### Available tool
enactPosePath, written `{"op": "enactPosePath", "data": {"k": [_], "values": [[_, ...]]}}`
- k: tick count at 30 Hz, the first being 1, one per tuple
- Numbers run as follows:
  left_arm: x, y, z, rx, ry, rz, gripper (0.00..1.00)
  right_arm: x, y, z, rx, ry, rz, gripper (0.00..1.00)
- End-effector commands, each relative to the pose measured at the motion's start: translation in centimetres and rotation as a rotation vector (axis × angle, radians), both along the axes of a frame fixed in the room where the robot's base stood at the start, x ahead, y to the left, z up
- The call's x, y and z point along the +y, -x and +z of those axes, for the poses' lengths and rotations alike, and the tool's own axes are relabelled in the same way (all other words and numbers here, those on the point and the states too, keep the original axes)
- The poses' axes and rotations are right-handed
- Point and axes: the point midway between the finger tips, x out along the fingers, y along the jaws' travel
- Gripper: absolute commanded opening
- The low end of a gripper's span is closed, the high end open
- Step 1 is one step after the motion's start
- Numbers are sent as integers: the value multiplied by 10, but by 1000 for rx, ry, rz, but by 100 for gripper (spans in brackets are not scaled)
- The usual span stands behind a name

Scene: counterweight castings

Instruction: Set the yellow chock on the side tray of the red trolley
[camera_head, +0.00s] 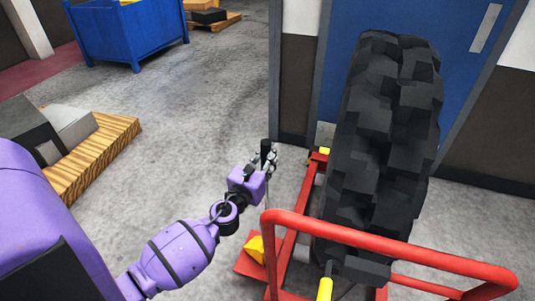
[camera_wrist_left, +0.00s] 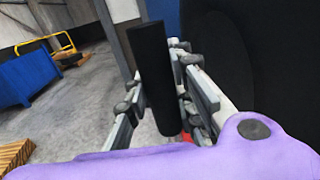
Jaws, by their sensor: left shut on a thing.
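The red trolley (camera_head: 290,245) stands in the lower right and carries a big black tyre (camera_head: 385,150). A yellow wedge-like block, which looks like the chock (camera_head: 255,249), lies on the trolley's red side tray (camera_head: 244,267) at its left side. My left gripper (camera_head: 265,158) is beyond the tray, beside the trolley's left edge. It is shut on an upright black cylinder (camera_wrist_left: 155,85), which stands between the fingers in the left wrist view. My right gripper is not in view.
A blue bin (camera_head: 130,35) stands at the back left. A wooden pallet with grey blocks (camera_head: 105,145) lies at the left. A blue door (camera_head: 440,70) is behind the tyre. A red rail (camera_head: 390,248) crosses the front. Grey floor between is clear.

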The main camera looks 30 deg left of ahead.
Motion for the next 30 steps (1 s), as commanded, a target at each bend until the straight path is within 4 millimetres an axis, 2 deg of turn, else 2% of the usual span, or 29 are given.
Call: {"op": "enactPosePath", "data": {"k": [1, 4, 17, 18, 22, 30], "values": [[0, 0, -11, 2, -2, 1, 0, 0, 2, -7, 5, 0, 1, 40], [0, 0, -19, 0, -1, 1, 0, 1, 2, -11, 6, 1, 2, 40], [0, -1, -21, -3, -2, 0, 0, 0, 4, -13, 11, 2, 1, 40], [0, 1, -25, 4, 1, 0, 25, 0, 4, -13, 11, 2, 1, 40], [0, 1, -24, 3, 0, 0, 42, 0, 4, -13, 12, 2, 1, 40], [0, 1, -24, 3, 0, 0, 42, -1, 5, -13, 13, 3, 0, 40]]}}
